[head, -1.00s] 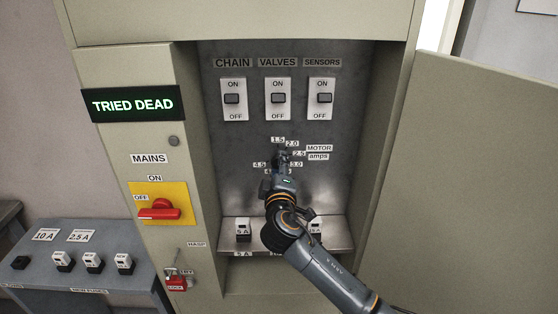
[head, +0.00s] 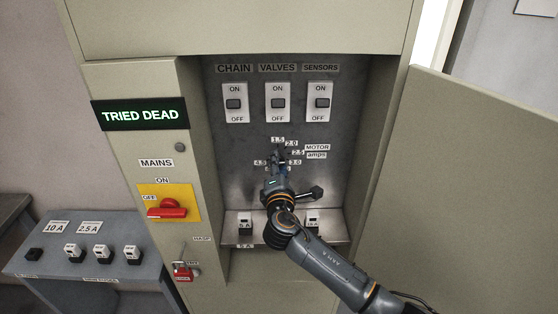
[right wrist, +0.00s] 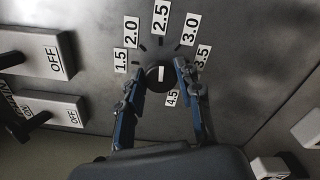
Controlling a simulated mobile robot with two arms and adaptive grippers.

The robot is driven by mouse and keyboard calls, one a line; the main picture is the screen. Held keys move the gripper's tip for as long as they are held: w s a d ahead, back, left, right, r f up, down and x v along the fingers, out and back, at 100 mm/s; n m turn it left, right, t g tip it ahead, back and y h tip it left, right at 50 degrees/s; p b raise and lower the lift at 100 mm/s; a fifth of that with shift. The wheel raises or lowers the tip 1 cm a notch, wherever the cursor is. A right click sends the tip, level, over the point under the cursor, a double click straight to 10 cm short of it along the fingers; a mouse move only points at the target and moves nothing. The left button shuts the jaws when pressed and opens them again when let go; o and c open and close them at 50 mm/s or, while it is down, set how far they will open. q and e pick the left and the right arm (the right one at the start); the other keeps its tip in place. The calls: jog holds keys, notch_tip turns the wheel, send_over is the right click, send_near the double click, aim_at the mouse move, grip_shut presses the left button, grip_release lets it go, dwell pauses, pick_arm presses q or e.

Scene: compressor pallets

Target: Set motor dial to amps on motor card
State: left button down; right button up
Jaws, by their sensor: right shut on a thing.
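The motor dial (right wrist: 158,79) is a small dark round knob with a white mark, set in the grey back panel. Number labels from 1.5 to 4.5 ring it in the right wrist view. I cannot tell for sure which number the mark points at. My right gripper (right wrist: 159,73) has its two fingers closed on the dial's sides. The motor card is not seen. My left gripper is not in view.
Three switches, CHAIN (head: 234,103), VALVES (head: 278,103) and SENSORS (head: 319,103), sit above the dial. A ledge (head: 265,238) with fuses lies below. The open cabinet door (head: 480,190) is at right. The red mains handle (head: 167,209) and fuse table (head: 60,262) are at left.

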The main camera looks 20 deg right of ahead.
jog(key=shift+f+n, duration=0.1)
jog(key=shift+n, duration=0.3)
jog(key=o, duration=1.1)
jog(key=shift+o, duration=0.2)
jog(key=shift+s+a, duration=0.1)
jog(key=v, duration=1.1)
jog(key=shift+s, duration=0.4)
jog(key=shift+a, duration=0.1)
